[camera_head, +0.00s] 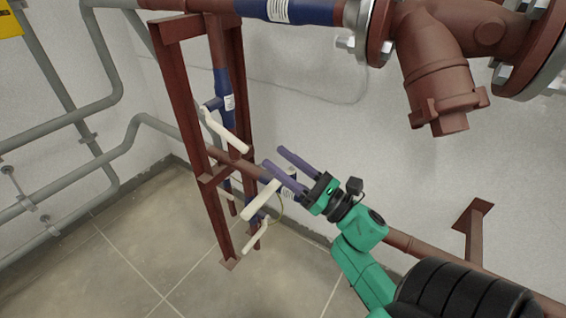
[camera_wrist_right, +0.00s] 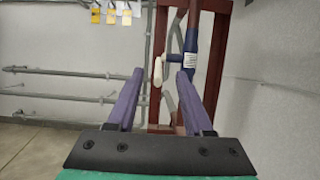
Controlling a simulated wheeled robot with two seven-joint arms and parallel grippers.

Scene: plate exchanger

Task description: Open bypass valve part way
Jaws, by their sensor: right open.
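Three white lever handles show in the head view: an upper lever (camera_head: 226,132) on a blue valve, a middle lever (camera_head: 261,201) and a lower lever (camera_head: 255,237). The frames do not show which one is the bypass valve. My right gripper (camera_head: 275,157) is open and empty, its purple fingers pointing toward the levers. Its tips are right of the upper lever and apart from it. In the right wrist view, one white lever (camera_wrist_right: 158,72) appears between the fingertips, farther off. One finger partly covers the pipework around the middle lever. My left gripper is out of view.
A dark red steel frame (camera_head: 187,100) stands around the vertical blue pipe (camera_head: 219,55). A large red-brown pipe fitting (camera_head: 436,65) hangs at upper right. Grey pipes (camera_head: 103,60) run along the left wall. The tiled floor (camera_head: 110,260) at lower left is clear.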

